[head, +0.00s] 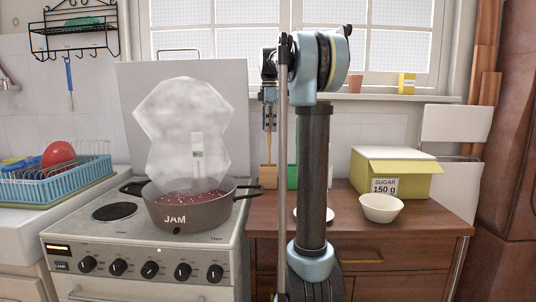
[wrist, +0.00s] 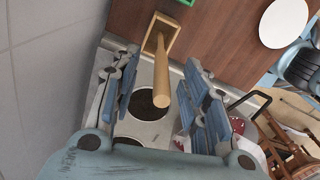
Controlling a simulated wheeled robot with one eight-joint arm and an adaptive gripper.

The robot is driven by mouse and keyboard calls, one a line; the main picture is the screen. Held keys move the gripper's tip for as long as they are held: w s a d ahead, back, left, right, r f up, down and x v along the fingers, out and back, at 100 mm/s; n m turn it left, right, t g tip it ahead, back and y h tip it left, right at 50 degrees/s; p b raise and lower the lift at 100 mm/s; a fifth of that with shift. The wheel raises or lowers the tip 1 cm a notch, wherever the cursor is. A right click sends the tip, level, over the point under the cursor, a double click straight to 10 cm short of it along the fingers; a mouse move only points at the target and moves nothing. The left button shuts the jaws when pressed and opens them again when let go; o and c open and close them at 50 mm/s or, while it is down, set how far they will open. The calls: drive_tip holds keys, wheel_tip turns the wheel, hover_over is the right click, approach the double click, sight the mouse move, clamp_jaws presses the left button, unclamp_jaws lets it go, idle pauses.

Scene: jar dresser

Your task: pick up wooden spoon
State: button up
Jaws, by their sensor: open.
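The wooden spoon shows in the wrist view as a long, pale round handle (wrist: 162,78) rising from a small square wooden holder (wrist: 172,32); its lower end is hidden inside. In the head view the spoon handle (head: 269,147) stands upright in the holder (head: 268,177) on the dresser, beside the stove. My gripper (head: 269,122) points down just above the spoon in the head view. In the wrist view my gripper (wrist: 160,66) is open, with one blue finger on each side of the handle and visible gaps between.
A steaming jam pot (head: 187,212) sits on the stove (head: 100,237), left of the holder. A green object (head: 292,175) is partly hidden behind my arm. A sugar box (head: 397,172), a white bowl (head: 381,208) and a white plate (wrist: 284,22) are on the dresser (head: 420,220).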

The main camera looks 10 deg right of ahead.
drive_tip(key=shift+f, duration=0.75)
clamp_jaws()
drive_tip(key=shift+r, duration=0.1)
